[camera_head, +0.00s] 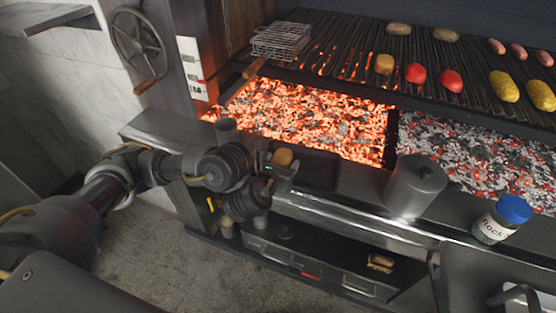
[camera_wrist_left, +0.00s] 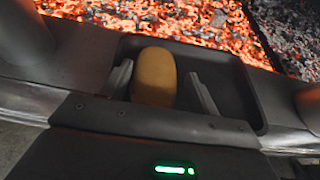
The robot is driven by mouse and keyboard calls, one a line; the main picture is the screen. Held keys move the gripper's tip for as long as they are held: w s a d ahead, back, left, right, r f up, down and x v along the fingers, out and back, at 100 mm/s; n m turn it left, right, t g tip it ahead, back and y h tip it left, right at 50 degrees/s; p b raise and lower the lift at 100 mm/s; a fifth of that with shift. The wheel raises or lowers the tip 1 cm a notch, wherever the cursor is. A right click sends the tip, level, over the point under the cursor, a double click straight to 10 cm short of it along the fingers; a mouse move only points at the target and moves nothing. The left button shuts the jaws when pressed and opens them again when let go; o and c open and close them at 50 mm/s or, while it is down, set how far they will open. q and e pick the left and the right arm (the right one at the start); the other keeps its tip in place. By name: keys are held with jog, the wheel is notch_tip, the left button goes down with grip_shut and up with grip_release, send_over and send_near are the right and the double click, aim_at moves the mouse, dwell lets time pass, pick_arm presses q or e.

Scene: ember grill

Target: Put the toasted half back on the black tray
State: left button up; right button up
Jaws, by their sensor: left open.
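A golden-brown toasted half (camera_head: 283,157) is at the left end of the black tray (camera_head: 320,171) on the grill's front ledge. In the left wrist view the toasted half (camera_wrist_left: 154,77) appears inside the walls of the black tray (camera_wrist_left: 238,92), standing taller than wide in the picture. My left gripper (camera_head: 281,170) is over the tray's left part. Its two fingers (camera_wrist_left: 162,88) are open on either side of the half, with a clear gap at the right finger and a smaller one at the left. The half's underside is hidden. My right gripper is not in view.
Glowing coals (camera_head: 310,118) lie right behind the ledge. A grey metal pot (camera_head: 415,187) and a blue-lidded jar (camera_head: 502,218) stand to the right. The grate (camera_head: 345,45) above carries another golden piece (camera_head: 384,63), tomatoes (camera_head: 415,73), corn (camera_head: 503,86) and a wire basket (camera_head: 282,40).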

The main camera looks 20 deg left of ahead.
pick_arm(q)
jog(key=p+v, duration=0.5)
jog(key=v, duration=0.6)
jog(key=shift+s+d+r+p, duration=0.2)
jog(key=shift+p, duration=0.1)
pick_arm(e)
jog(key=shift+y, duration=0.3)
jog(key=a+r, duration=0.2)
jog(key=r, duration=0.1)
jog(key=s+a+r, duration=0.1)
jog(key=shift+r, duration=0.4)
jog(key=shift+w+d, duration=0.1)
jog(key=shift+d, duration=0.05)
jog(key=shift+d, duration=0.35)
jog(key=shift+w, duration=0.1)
